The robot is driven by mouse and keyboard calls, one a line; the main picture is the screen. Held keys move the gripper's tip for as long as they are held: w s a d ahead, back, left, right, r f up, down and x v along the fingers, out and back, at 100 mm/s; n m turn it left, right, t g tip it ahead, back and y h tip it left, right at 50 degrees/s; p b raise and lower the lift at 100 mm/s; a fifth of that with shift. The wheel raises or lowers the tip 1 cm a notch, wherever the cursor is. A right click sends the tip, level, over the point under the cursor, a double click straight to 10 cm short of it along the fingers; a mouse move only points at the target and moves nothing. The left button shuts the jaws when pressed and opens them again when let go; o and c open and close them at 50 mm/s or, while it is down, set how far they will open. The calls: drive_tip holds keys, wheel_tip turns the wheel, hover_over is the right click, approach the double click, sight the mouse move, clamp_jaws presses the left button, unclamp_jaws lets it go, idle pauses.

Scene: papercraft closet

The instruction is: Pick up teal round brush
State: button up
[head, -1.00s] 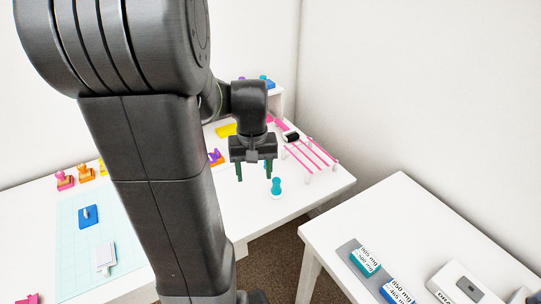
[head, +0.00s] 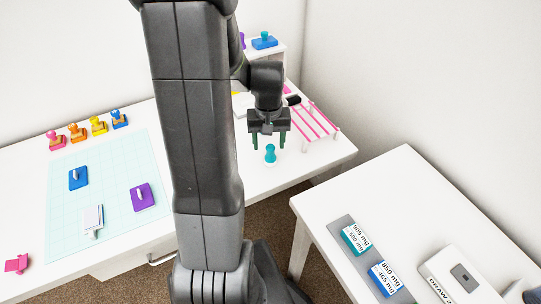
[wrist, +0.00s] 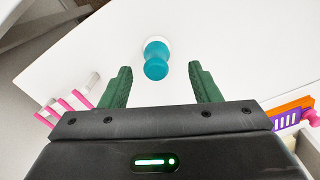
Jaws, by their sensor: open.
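The teal round brush (head: 270,153) stands upright on the white table (head: 318,160), near its right part. In the wrist view the brush (wrist: 156,62) shows from above, with a teal knobbed handle over a pale round base. My gripper (head: 269,142) is open and empty, its green fingers pointing down just above and behind the brush in the head view. In the wrist view the brush lies ahead of and between the two fingertips of my gripper (wrist: 160,78). I see no contact between fingers and brush.
A rack with pink bars (head: 314,120) stands right of the gripper. Several colored stamps (head: 99,125) stand at the back left. A cutting mat (head: 110,205) holds a blue block (head: 78,179) and a purple block (head: 142,196). A second white table (head: 400,190) is at the right.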

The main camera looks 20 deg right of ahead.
sight(270, 146)
drive_tip(key=f, duration=0.5)
drive_tip(key=shift+d, duration=0.25)
drive_tip(key=c, duration=1.1)
wheel_tip(270, 146, up, 10)
drive_tip(key=shift+r, duration=0.1)
drive_tip(key=shift+o, duration=1.4)
drive_tip(key=shift+c, duration=1.1)
